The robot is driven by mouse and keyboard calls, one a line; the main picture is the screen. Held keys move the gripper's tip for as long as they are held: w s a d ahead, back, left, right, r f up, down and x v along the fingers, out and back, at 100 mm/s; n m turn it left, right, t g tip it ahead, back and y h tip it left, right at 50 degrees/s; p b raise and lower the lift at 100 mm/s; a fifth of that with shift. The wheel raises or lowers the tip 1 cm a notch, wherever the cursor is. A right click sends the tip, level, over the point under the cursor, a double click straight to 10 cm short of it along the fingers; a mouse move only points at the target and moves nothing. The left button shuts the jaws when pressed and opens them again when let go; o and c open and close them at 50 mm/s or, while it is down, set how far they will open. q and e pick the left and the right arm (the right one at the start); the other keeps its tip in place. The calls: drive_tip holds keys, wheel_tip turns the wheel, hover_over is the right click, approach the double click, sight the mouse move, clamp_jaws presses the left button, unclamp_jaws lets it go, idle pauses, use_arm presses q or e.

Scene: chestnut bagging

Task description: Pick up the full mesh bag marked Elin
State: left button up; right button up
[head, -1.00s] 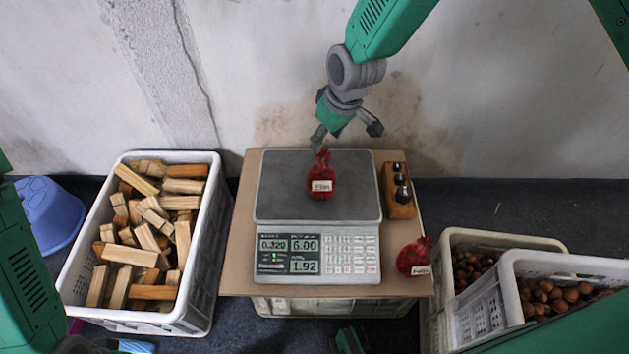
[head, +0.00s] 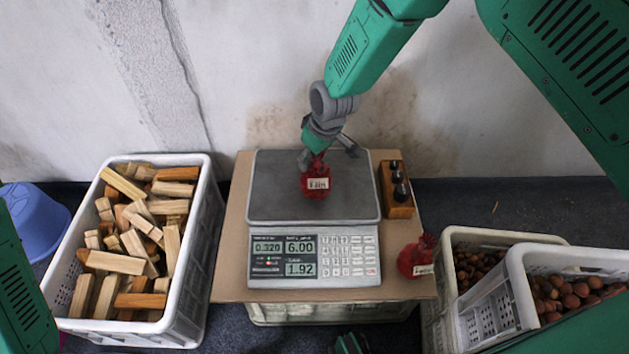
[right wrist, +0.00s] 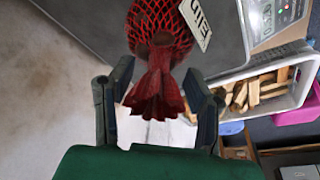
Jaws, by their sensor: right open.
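A full red mesh bag (head: 316,185) stands on the steel pan of the scale (head: 270,190), with a white label on its front. In the right wrist view the bag (right wrist: 160,35) shows its gathered neck, and its tilted label appears to read ELIN. My right gripper (head: 328,157) is open at the top of this bag. In the right wrist view its fingers (right wrist: 157,95) stand on either side of the red neck, with gaps showing. A second red bag (head: 414,258) with a label too small to read lies on the board right of the scale.
A wooden block with dark weights (head: 397,190) stands close right of the pan. A white crate of wood pieces (head: 203,240) is at left, and crates of chestnuts (head: 515,270) are at right. The wall (head: 260,80) rises behind the board (head: 225,280).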

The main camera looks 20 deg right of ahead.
drive_tip(key=shift+d, duration=0.3)
drive_tip(key=c, duration=0.6)
drive_tip(key=shift+d, duration=0.1)
clamp_jaws()
